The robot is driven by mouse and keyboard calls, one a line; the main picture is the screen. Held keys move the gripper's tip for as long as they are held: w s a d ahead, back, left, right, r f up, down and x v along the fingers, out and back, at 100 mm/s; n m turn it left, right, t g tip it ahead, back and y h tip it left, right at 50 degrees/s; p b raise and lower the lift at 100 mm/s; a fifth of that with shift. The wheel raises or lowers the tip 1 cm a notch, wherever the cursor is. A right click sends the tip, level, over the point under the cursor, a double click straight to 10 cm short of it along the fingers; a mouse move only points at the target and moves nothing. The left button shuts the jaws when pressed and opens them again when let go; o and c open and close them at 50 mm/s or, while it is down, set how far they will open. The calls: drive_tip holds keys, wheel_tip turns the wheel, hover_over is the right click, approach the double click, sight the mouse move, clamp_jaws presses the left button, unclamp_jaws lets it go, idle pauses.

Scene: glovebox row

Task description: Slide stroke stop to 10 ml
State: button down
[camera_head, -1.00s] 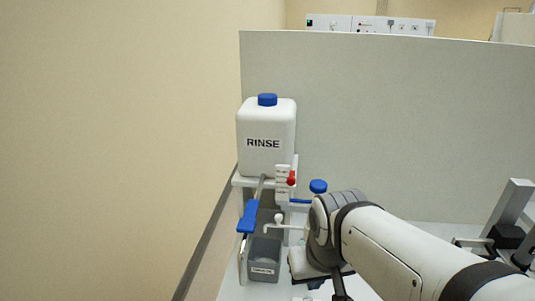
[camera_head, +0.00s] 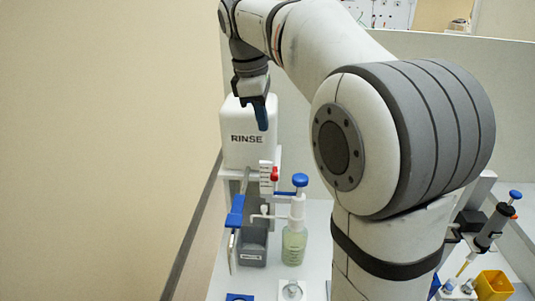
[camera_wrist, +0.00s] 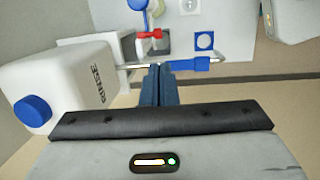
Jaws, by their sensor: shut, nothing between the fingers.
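The red stroke stop (camera_head: 275,173) sits on a white upright scale plate (camera_head: 265,182) beside the bottle-top dispenser; its markings are too small to read. The dispenser has a blue knob (camera_head: 300,180), a white body and a clear bottle of pale green liquid (camera_head: 294,246). The red stop also shows in the wrist view (camera_wrist: 150,34), above the fingertips. My gripper (camera_head: 262,127) is shut and empty, raised in front of the white RINSE canister (camera_head: 245,152). Its dark blue fingers show together in the wrist view (camera_wrist: 158,68), apart from the stop.
A blue-handled lever (camera_head: 236,210) stands left of the dispenser, near the tan wall. A grey bin (camera_head: 253,250) is below. A pipette (camera_head: 494,228) and a yellow box (camera_head: 493,286) are at right. A grey partition (camera_head: 510,110) stands behind.

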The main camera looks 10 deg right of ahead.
drive_tip(key=p, duration=0.1)
approach(272, 180)
drive_tip(key=f, duration=0.1)
drive_tip(key=d+f, duration=0.1)
drive_tip(key=f, duration=0.3)
drive_tip(key=shift+w+d+f, duration=0.1)
drive_tip(key=shift+w+d, duration=0.1)
drive_tip(key=shift+d, duration=0.1)
drive_tip(key=shift+f, duration=0.1)
wheel_tip(272, 180, down, 5)
drive_tip(key=b, duration=0.2)
drive_tip(key=shift+b, duration=0.4)
